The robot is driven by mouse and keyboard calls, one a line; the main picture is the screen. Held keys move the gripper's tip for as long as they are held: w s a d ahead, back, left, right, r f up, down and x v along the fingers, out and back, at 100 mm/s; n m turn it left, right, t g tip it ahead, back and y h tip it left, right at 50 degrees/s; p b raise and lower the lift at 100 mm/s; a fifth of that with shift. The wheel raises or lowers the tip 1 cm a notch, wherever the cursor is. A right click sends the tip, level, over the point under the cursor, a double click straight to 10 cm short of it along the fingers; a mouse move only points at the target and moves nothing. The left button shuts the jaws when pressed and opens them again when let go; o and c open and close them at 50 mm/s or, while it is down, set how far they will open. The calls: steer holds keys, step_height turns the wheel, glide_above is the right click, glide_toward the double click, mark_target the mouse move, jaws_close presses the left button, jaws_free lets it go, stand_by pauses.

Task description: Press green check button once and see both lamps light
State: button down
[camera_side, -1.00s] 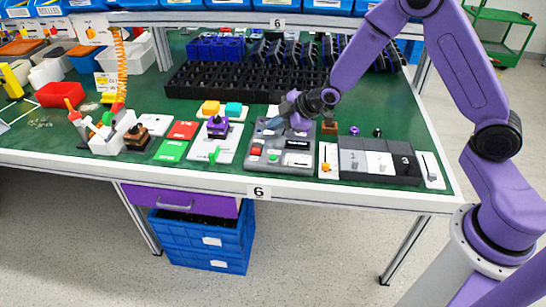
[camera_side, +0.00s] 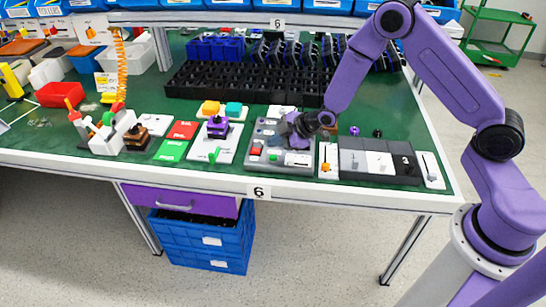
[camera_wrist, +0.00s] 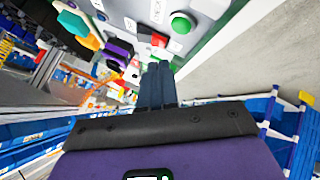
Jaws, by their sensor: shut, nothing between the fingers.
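A grey control panel (camera_side: 250,164) lies on the green bench top. Its green button (camera_side: 273,155) is near the front edge, with a red button (camera_side: 256,151) to its left. In the wrist view the green button (camera_wrist: 181,23) and red button (camera_wrist: 159,41) lie beyond my fingertips. My gripper (camera_wrist: 158,66) is shut and empty, its two fingers together. In the side view my gripper (camera_side: 293,132) is over the right part of the panel, apart from the green button. It hides part of the panel. I cannot tell which parts are lamps or whether any is lit.
Left of the panel is a white board (camera_side: 230,148) with a purple-topped rotary part. A white slider unit (camera_side: 328,161) and grey switch block (camera_side: 350,163) stand to the right. Black racks (camera_side: 245,85) fill the back. An orange coiled cord (camera_side: 119,70) hangs at left.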

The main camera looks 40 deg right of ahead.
mark_target(276, 158)
steer(key=shift+f, duration=1.3)
stand_by(1.1)
steer(key=shift+f, duration=0.45)
steer(key=shift+f, duration=0.4)
stand_by(0.7)
steer(key=shift+r, duration=0.85)
steer(key=shift+r, duration=2.5)
